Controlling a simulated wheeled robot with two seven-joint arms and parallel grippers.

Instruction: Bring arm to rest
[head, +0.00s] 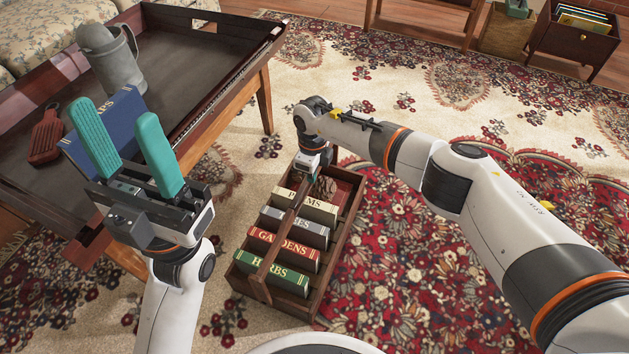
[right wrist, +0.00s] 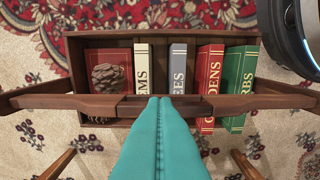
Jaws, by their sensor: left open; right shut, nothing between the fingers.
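My left gripper (head: 114,112) is raised at the left of the head view, its two teal fingers spread apart with nothing held between them. My right arm (head: 480,185) reaches in from the right to above a wooden crate (head: 338,240) on the rug. In the right wrist view the teal fingers of my right gripper (right wrist: 159,100) are pressed together and empty. Their tips overlap the crate's long handle (right wrist: 95,107); whether they touch it I cannot tell. In the head view these fingers are hard to make out.
The crate holds a red book, a pinecone (right wrist: 108,77) and upright books, including a green one (head: 272,278). A tray table (head: 165,75) at the left bears a grey pitcher (head: 112,60), a blue book (head: 124,108) and a red object (head: 45,133). Rug lies open behind the crate.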

